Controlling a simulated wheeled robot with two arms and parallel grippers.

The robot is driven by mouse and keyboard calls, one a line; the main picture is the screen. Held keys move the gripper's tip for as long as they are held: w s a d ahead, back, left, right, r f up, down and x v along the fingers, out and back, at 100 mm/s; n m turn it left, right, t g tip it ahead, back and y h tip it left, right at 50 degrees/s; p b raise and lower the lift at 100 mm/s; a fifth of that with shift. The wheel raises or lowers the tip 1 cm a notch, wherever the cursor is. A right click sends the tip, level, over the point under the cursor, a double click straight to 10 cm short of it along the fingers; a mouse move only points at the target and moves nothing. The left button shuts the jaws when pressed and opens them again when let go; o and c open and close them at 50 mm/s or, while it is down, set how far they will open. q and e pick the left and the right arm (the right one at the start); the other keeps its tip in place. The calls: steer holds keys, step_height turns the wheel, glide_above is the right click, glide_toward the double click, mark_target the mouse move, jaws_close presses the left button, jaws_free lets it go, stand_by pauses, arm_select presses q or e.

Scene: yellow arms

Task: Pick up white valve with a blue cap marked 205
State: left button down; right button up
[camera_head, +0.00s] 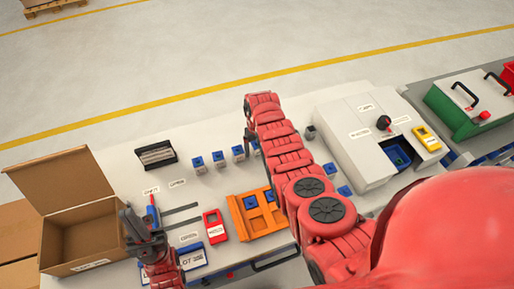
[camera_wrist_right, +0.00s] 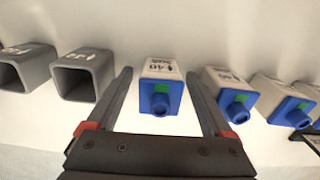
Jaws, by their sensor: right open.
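Several white valves with blue caps stand in a row on the white table, among them one valve (camera_head: 199,165) at the left end and another (camera_head: 238,153) further right. No marking 205 is legible. In the right wrist view, one white valve with a blue cap (camera_wrist_right: 160,88) stands between the open fingers of my right gripper (camera_wrist_right: 158,76); its label seems to read 40. A neighbouring valve (camera_wrist_right: 232,93) is just outside the right finger. In the head view my right gripper is mostly hidden by its arm. My left gripper (camera_head: 140,232) is low at the left; its jaws are unclear.
Grey hollow square parts (camera_wrist_right: 85,75) stand left of the valves. An orange tray (camera_head: 255,222) with blue pieces, a red device (camera_head: 214,227) and an open cardboard box (camera_head: 95,235) are at the front left. A white machine (camera_head: 355,140) stands to the right.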

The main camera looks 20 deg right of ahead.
jaws_close()
steer(key=shift+r, duration=0.15)
stand_by(0.4)
